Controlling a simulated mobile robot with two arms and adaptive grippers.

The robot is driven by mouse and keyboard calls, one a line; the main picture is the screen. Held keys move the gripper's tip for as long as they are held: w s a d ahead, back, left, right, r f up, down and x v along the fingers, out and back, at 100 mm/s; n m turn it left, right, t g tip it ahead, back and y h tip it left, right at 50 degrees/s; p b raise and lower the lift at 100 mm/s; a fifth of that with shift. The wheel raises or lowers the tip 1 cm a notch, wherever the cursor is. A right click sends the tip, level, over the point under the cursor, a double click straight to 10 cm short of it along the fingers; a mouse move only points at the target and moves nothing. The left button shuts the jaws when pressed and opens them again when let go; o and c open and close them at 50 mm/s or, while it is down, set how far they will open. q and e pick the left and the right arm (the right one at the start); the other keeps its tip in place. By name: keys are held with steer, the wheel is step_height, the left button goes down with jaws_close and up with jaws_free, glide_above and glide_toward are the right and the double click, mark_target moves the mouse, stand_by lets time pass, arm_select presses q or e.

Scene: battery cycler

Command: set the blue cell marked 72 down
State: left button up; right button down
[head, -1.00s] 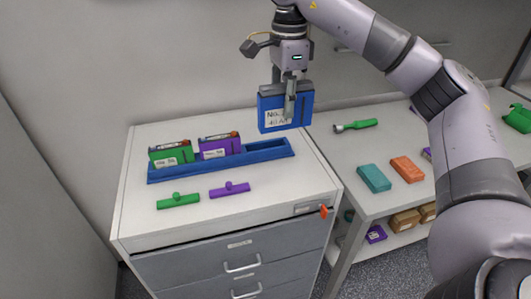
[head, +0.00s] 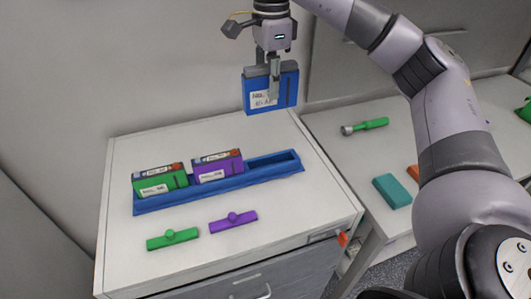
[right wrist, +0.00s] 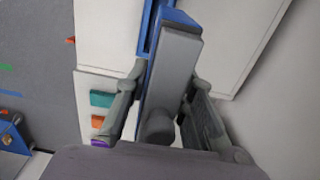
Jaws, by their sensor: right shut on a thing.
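The blue cell (head: 285,92) with a white label hangs upright in my right gripper (head: 274,82), above the back of the cabinet top. Its label is too blurred to read in full. In the right wrist view, the fingers of my right gripper (right wrist: 160,115) are on both sides of the cell's grey top (right wrist: 175,65). A blue tray (head: 220,184) stands on the cabinet, below and in front of the held cell. A green cell (head: 160,181) and a purple cell (head: 218,167) stand in its left and middle places. Its right place is empty. My left gripper is out of view.
A green bar with a knob (head: 172,239) and a purple one (head: 233,222) lie in front of the tray. A lower bench at right holds a green-handled tool (head: 365,126) and a teal block (head: 392,191). The wall is close behind the cabinet.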

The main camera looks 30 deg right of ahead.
steer(key=f, duration=0.6)
steer(key=f+p, duration=0.1)
steer(key=f, duration=0.5)
steer(key=s+f, duration=0.1)
steer(key=f, duration=0.5)
steer(key=shift+s+a+f+p, duration=0.1)
steer(key=shift+p, duration=0.2)
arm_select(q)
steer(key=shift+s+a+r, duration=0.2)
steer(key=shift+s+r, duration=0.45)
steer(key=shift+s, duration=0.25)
arm_select(e)
steer(key=shift+f, duration=0.1)
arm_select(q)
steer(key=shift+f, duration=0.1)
arm_select(e)
steer(key=shift+f, duration=0.1)
steer(key=c, duration=1.8)
jaws_free()
steer(key=shift+f, duration=0.1)
steer(key=o, duration=0.4)
steer(key=shift+s, duration=0.1)
steer(key=shift+o, duration=0.2)
